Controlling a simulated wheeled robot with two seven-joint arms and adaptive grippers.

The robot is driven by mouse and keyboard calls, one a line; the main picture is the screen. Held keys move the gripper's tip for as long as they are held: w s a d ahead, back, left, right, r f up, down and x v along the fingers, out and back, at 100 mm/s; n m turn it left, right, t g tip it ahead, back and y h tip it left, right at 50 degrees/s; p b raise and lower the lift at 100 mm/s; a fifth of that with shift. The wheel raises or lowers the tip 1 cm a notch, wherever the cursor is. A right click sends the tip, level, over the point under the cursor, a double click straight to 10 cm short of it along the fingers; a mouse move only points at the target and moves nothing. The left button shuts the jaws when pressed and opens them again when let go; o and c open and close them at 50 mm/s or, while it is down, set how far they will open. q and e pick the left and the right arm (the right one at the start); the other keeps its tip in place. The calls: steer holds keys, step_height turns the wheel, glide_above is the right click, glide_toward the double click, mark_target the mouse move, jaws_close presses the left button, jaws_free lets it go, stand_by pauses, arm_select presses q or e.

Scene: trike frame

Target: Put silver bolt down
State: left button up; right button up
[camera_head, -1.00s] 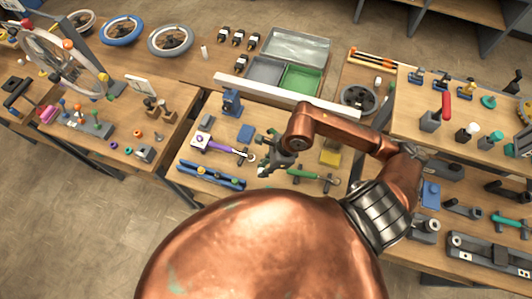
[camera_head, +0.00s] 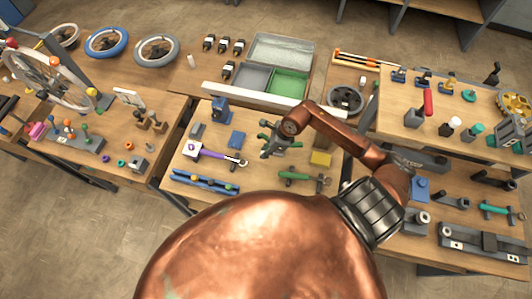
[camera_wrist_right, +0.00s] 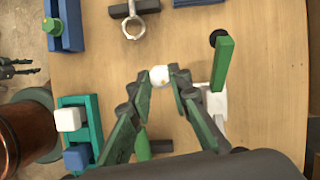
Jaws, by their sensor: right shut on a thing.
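My right gripper (camera_head: 270,150) is over the middle table (camera_head: 255,188), between the purple-handled tool (camera_head: 212,153) and the yellow block (camera_head: 320,158). In the right wrist view my right gripper (camera_wrist_right: 160,84) has its fingers closed in around a small pale, round-ended piece (camera_wrist_right: 158,74), which seems to be the silver bolt. Most of its length is hidden, and I cannot tell whether it touches the table. In the head view the bolt cannot be made out. A dark claw at the left edge of the wrist view seems to be my left gripper (camera_wrist_right: 14,70); its opening is unclear.
A green-handled tool (camera_head: 304,178) lies in front of the right gripper. A blue rail (camera_head: 203,183) lies at the front left. A blue upright fixture (camera_head: 220,110) and a blue block (camera_head: 237,139) stand behind. Grey and green trays (camera_head: 290,83) lie beyond a white bar (camera_head: 250,96).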

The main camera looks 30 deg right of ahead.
steer(key=shift+w+d+f, duration=0.3)
steer(key=shift+w+f, duration=0.05)
steer(key=shift+f, duration=0.15)
step_height(320, 180, down, 2)
steer(key=shift+f+p, duration=0.15)
steer(key=shift+p, duration=0.25)
steer(key=shift+f, duration=0.4)
steer(key=shift+f, duration=0.15)
steer(key=o, duration=0.9)
